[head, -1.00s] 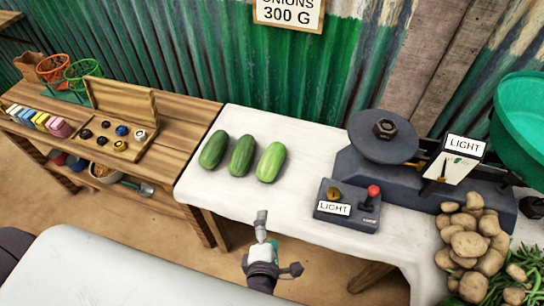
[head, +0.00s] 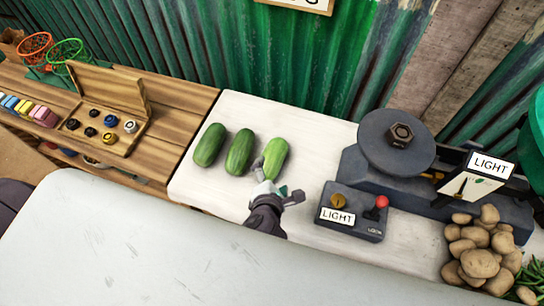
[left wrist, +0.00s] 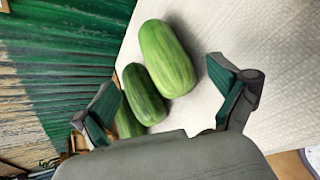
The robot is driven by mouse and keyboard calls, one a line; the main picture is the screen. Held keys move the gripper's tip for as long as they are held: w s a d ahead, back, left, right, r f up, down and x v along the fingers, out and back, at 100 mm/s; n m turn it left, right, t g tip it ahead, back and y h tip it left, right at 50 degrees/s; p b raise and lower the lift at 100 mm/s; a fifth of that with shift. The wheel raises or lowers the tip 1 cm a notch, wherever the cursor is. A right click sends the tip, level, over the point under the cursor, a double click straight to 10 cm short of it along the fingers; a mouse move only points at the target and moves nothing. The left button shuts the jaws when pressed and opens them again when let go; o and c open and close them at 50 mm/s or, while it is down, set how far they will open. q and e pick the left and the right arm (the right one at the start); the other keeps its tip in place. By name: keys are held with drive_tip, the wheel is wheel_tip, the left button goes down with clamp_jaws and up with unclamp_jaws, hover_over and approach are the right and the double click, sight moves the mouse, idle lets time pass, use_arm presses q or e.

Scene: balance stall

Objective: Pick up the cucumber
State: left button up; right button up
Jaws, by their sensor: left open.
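Three green cucumbers lie side by side on the white-topped table. In the head view they are a left cucumber (head: 209,145), a middle cucumber (head: 240,152) and a lighter right cucumber (head: 275,156). My left gripper (head: 277,183) is at the near end of the right cucumber, open and empty. In the left wrist view, the lighter cucumber (left wrist: 167,58) lies ahead of the spread fingers (left wrist: 165,80). The middle cucumber (left wrist: 145,95) is nearer the left finger, and the left cucumber (left wrist: 128,122) is partly hidden. My right gripper is not in view.
Right of the cucumbers stand a control box (head: 352,212) with a red-knobbed lever and a dark balance scale (head: 395,140). Potatoes (head: 478,250) are heaped at the lower right. A wooden bench (head: 175,105) adjoins on the left. A corrugated green wall (head: 225,50) stands behind.

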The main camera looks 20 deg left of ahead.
sight(275, 163)
use_arm(q)
drive_tip(key=shift+w+a+f, duration=0.15)
drive_tip(key=shift+w+f, duration=0.15)
drive_tip(key=shift+w, duration=0.3)
drive_tip(key=shift+w+f, duration=0.55)
drive_tip(key=shift+w, duration=0.3)
drive_tip(key=x, duration=0.3)
drive_tip(key=shift+w+f, duration=0.2)
drive_tip(key=shift+f, duration=0.05)
drive_tip(key=shift+w+f, duration=0.1)
drive_tip(key=shift+c, duration=0.8)
drive_tip(key=c, duration=1.3)
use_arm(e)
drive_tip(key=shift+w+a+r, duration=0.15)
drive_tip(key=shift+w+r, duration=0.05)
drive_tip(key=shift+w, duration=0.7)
